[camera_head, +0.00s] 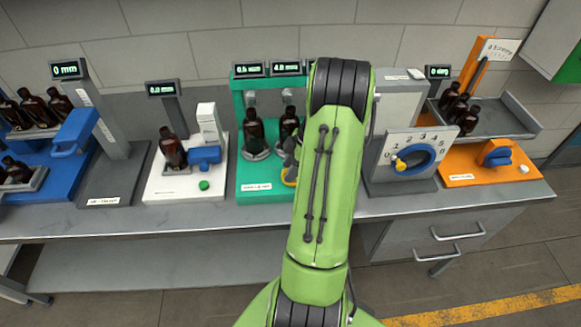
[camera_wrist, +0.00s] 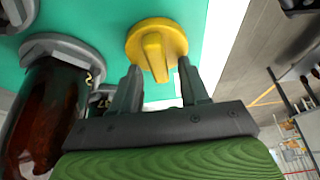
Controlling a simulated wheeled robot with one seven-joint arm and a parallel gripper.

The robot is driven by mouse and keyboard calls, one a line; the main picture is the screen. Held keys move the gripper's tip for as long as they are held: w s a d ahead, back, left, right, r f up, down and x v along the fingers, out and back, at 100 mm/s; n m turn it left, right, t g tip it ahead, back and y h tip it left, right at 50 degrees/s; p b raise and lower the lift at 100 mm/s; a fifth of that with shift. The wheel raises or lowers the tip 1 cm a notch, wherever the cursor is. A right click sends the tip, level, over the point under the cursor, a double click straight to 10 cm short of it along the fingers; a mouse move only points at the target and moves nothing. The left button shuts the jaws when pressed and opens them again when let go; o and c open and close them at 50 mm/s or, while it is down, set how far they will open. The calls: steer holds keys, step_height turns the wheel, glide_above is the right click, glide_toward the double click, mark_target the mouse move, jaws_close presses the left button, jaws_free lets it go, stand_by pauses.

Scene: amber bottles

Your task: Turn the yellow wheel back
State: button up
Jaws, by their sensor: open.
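The yellow wheel (camera_wrist: 157,40) is a round knob with a raised grip bar, on the front of the green station, in the wrist view. My gripper (camera_wrist: 160,72) is open, with one finger on each side of the wheel's grip bar. I cannot tell whether the fingers touch it.
Amber bottles (camera_head: 254,131) stand on the green station (camera_head: 259,188); one is close left of my gripper in the wrist view (camera_wrist: 45,110). To the right is a grey dial unit (camera_head: 380,172) with a blue dial. A white station (camera_head: 190,190) stands left.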

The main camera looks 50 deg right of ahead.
jaws_close()
